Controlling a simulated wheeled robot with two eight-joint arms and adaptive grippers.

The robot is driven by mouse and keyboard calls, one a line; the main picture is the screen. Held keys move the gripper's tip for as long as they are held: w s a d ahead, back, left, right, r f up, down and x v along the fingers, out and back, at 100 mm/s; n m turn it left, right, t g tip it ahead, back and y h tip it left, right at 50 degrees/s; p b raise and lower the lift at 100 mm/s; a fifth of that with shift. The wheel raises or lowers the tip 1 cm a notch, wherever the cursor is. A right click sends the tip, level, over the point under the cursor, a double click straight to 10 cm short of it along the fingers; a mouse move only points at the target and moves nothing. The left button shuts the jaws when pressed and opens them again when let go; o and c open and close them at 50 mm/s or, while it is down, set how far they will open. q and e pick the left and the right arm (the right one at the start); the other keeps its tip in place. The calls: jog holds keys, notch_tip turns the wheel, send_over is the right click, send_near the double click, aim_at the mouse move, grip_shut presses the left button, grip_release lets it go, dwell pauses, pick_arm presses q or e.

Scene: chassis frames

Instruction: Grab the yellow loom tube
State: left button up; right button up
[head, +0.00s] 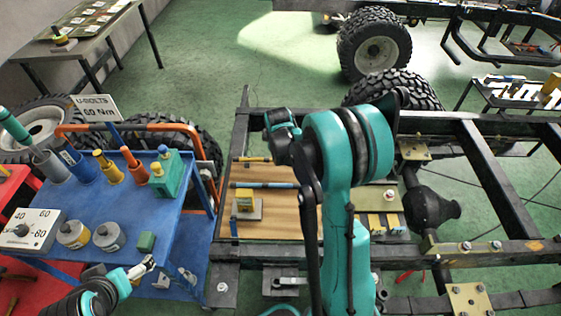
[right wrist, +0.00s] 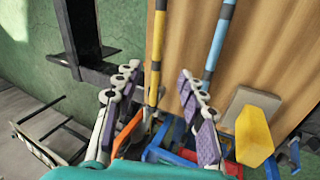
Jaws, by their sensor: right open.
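In the right wrist view the yellow tube (right wrist: 157,45), with dark bands, runs down between the spread purple-padded fingers of my right gripper (right wrist: 159,80), closer to the left finger. The fingers are apart, and I cannot tell whether either touches the tube. In the head view my right arm hides most of this gripper. My left gripper (head: 145,268) is low at the blue cart's front edge; its opening is unclear.
A blue-banded tube (head: 264,185) lies beside the yellow one on the board (head: 280,222). A yellow block (head: 244,201) sits on a grey plate nearby. Dark chassis rails (head: 240,140) border the board. The blue cart (head: 120,210) at left holds several tools and canisters.

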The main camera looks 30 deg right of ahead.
jog(key=shift+n, duration=0.6)
jog(key=x, duration=0.2)
jog(key=d+x, duration=0.1)
jog(key=x, duration=0.2)
jog(key=d+b+x, duration=0.1)
jog(key=x, duration=0.2)
jog(key=shift+s+f, duration=0.15)
jog(key=shift+s, duration=0.05)
jog(key=b+x, duration=0.2)
jog(key=x, duration=0.3)
grip_shut()
